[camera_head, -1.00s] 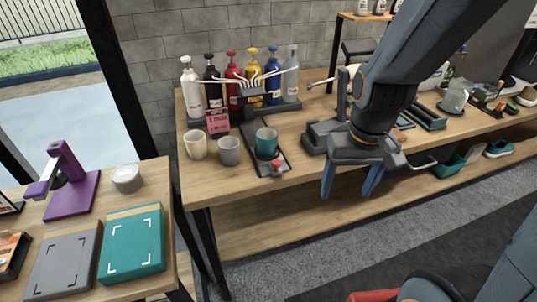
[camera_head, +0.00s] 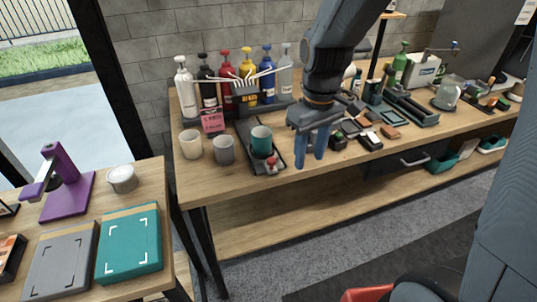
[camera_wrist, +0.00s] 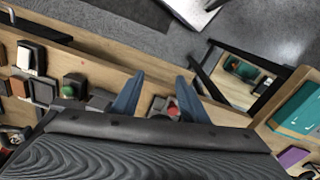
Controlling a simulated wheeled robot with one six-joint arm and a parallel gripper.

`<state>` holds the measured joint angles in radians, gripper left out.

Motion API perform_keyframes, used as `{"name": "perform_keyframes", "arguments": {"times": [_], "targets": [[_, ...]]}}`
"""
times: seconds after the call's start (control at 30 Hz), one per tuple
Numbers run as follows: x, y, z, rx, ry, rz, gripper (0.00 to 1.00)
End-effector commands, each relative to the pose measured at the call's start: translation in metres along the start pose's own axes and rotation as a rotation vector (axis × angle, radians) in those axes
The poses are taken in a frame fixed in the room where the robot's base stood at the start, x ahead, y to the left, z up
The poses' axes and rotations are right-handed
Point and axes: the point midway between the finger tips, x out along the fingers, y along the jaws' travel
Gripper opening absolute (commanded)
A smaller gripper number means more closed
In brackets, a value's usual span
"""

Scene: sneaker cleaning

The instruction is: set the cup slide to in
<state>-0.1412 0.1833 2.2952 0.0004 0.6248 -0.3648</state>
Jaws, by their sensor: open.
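The cup slide (camera_head: 247,131) is a dark narrow track on the wooden bench, running from near the bottles to the front edge. A teal cup (camera_head: 261,141) stands upright on it toward its front end. A red knob (camera_head: 271,162) sits at the slide's front end, beside the cup. My gripper (camera_head: 312,164) is open and empty, fingers pointing down, right of the knob and apart from it near the bench's front edge.
A cream cup (camera_head: 190,144) and a grey cup (camera_head: 223,149) stand left of the slide. Several pump bottles (camera_head: 246,78) stand behind. Small dark blocks and brushes lie right of my gripper. A pink card (camera_head: 212,121) stands near the cups.

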Motion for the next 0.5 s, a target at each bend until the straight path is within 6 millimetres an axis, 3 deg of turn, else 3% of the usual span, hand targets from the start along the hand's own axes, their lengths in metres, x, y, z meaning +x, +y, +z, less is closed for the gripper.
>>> {"name": "perform_keyframes", "arguments": {"times": [0.03,0.1,0.2,0.33,0.5], "targets": [[-0.004,-0.008,-0.027,-0.116,-0.006,-0.004,0.4],[-0.008,-0.018,-0.057,-0.269,-0.015,-0.01,0.4],[-0.014,-0.032,-0.087,-0.436,-0.024,-0.017,0.4],[-0.015,-0.042,-0.105,-0.545,-0.031,-0.023,0.4],[-0.001,-0.045,-0.105,-0.565,-0.035,-0.025,0.4]]}}
